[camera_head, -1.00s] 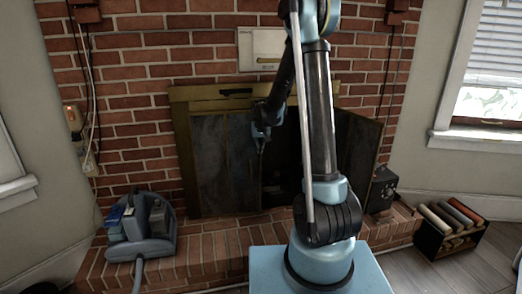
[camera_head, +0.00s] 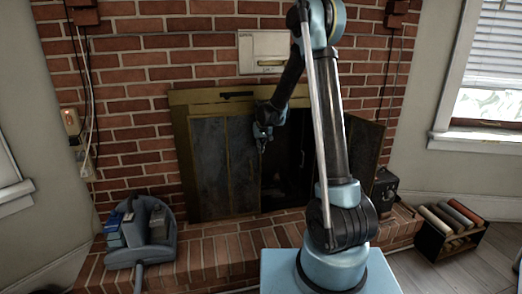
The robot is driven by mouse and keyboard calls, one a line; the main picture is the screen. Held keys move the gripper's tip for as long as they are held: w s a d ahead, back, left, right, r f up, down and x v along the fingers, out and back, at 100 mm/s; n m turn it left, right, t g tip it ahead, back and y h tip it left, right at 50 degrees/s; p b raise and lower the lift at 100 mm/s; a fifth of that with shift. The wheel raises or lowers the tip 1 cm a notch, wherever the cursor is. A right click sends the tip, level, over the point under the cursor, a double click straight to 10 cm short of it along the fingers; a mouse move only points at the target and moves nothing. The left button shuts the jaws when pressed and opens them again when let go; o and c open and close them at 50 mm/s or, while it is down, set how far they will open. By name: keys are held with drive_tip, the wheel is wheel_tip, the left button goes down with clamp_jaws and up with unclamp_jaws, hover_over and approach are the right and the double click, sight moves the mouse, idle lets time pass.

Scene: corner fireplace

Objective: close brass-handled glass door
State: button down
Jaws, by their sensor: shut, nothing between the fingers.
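The fireplace (camera_head: 209,98) has a brass frame set in the brick wall. Its dark glass door panels (camera_head: 210,165) on the left fill that side of the opening. A right glass door (camera_head: 362,148) stands angled outward, partly hidden behind my arm. The dark firebox opening (camera_head: 284,170) shows between the two sides. My gripper (camera_head: 262,148) is shut and empty. It hangs in front of the right edge of the left panels; I cannot tell whether it touches them. No brass handle can be made out at this size.
A brick hearth (camera_head: 225,247) runs along the front. A grey-blue vacuum-like container (camera_head: 148,235) sits on its left end. A black box (camera_head: 384,190) stands on the right end. A rack of rolls (camera_head: 452,228) is on the floor at right, near the window (camera_head: 490,95).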

drive_tip(key=s+d+r, duration=0.5)
drive_tip(key=s+r, duration=0.1)
drive_tip(key=s, duration=0.3)
drive_tip(key=s+d+r, duration=0.4)
drive_tip(key=s+r, duration=0.3)
drive_tip(key=s, duration=0.1)
drive_tip(key=s+d+f, duration=0.2)
drive_tip(key=s+d, duration=0.2)
drive_tip(key=s, duration=0.6)
drive_tip(key=s+d+f+m+g, duration=0.1)
drive_tip(key=s+d+f, duration=0.2)
drive_tip(key=s, duration=0.8)
drive_tip(key=s+d+f+m+g+h, duration=0.1)
drive_tip(key=s+d+f, duration=0.2)
drive_tip(key=s, duration=0.8)
drive_tip(key=shift+d+f, duration=0.2)
drive_tip(key=shift+d, duration=0.65)
